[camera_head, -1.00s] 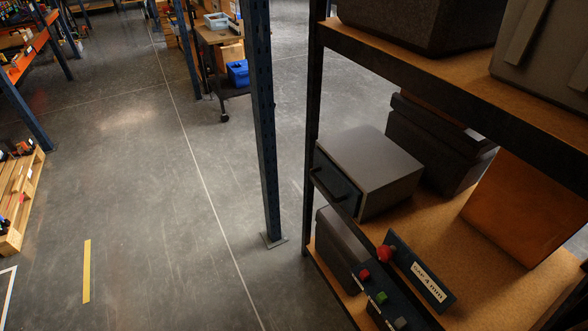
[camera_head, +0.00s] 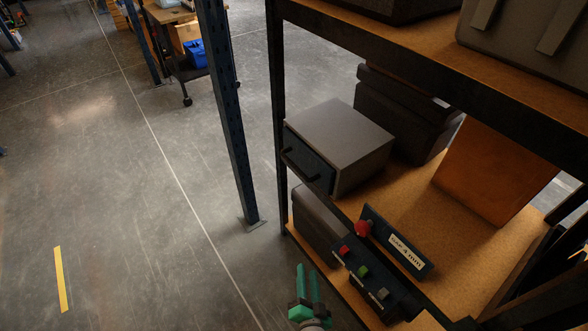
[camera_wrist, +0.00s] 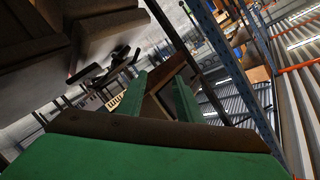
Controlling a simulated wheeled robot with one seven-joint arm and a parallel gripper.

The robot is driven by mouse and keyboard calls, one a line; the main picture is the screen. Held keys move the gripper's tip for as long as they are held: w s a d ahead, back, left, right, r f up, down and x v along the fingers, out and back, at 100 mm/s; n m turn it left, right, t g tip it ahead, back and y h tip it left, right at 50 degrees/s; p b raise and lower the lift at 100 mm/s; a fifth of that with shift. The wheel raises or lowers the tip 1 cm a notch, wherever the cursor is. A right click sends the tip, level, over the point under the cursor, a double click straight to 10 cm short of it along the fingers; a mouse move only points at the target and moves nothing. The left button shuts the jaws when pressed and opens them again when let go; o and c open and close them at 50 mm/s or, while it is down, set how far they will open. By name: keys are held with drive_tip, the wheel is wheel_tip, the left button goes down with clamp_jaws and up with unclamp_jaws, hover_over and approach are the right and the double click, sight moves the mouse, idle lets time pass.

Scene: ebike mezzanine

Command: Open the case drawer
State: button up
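The case (camera_head: 347,140) is a grey box on the middle shelf, left of centre of the rack in the head view. Its drawer (camera_head: 309,160) has a dark blue front with a dark bar handle (camera_head: 300,165), facing left. The drawer front sits against the case and looks closed. My gripper (camera_head: 307,270), with green fingers, is at the bottom of the head view, in front of the rack and apart from the handle. In the wrist view its two fingers (camera_wrist: 159,95) stand apart with nothing between them. The drawer cannot be made out in the wrist view.
A control panel with a red knob (camera_head: 363,229) and colored buttons stands at the shelf's front edge, below right of the case. A blue post (camera_head: 228,120) rises left of the rack. Dark cases (camera_head: 405,112) stand behind. Open floor lies left.

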drive_tip(key=w+r+m+t+y, duration=0.1)
drive_tip(key=w+r+m, duration=0.2)
drive_tip(key=w, duration=0.9)
drive_tip(key=m+t+y, duration=0.2)
drive_tip(key=y, duration=0.1)
approach(294, 165)
drive_tip(key=shift+f+x, duration=0.15)
drive_tip(key=shift+x, duration=1.5)
drive_tip(key=shift+f+x, duration=0.2)
drive_tip(key=shift+x, duration=1.4)
drive_tip(key=shift+f+x, duration=0.15)
drive_tip(key=shift+x, duration=1.5)
drive_tip(key=shift+w, duration=0.1)
clamp_jaws()
